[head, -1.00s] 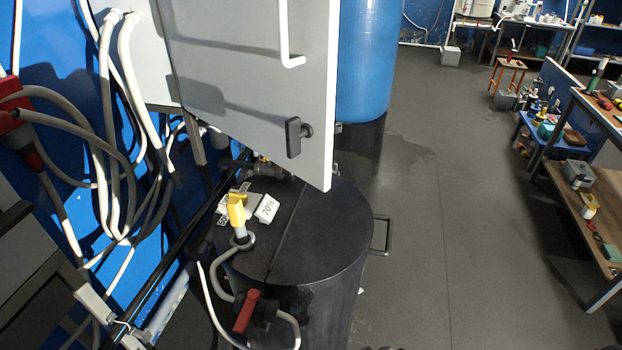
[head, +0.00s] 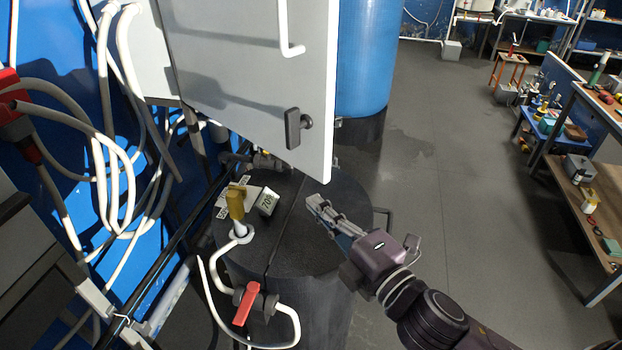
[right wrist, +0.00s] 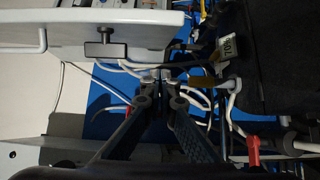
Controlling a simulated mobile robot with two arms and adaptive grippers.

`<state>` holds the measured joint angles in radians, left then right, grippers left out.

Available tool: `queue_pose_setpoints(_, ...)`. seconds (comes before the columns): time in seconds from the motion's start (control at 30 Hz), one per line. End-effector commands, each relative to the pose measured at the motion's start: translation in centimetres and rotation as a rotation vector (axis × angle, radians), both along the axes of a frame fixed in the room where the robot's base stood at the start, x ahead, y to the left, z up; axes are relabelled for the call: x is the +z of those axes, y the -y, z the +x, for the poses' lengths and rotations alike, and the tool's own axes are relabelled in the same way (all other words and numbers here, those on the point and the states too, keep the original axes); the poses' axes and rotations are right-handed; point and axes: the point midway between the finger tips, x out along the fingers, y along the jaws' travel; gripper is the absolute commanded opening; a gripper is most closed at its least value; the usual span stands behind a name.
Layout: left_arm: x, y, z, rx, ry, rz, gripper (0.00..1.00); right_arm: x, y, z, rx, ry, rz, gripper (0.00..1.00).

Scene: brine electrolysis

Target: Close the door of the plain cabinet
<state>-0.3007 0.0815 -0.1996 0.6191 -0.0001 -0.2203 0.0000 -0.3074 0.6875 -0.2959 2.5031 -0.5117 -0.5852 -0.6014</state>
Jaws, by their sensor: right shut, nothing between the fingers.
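The plain cabinet's grey door (head: 235,75) stands open in the head view, with a white bar handle (head: 288,35) and a dark latch (head: 296,128) on its face. The cabinet body (head: 148,50) shows partly behind it at the left. My right gripper (head: 314,203) is shut and empty, just below the door's lower corner and over the black tank, apart from the door. In the right wrist view the fingers (right wrist: 155,82) are together; the door (right wrist: 95,25) and its latch (right wrist: 105,46) show at the upper left. My left gripper is not in view.
A black tank (head: 290,250) with a yellow-topped valve (head: 236,205), a 70% label (head: 268,201) and a red-handled valve (head: 247,303) stands below the door. Hoses (head: 125,190) hang at the left. A blue barrel (head: 364,60) stands behind the door.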

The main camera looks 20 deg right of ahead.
Motion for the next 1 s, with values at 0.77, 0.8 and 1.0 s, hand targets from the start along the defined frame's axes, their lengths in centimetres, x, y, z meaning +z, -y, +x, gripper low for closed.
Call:
queue_pose_setpoints(0.77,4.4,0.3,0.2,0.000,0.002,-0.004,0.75,0.0,1.5,9.3,-0.001,-0.004,0.000,0.00)
queue_pose_setpoints(0.8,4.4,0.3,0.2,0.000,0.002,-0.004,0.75,0.0,1.6,9.3,-0.001,-0.003,0.001,0.00)
queue_pose_setpoints(1.0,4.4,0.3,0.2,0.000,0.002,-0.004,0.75,-0.1,1.7,9.4,-0.001,-0.003,0.001,0.00)
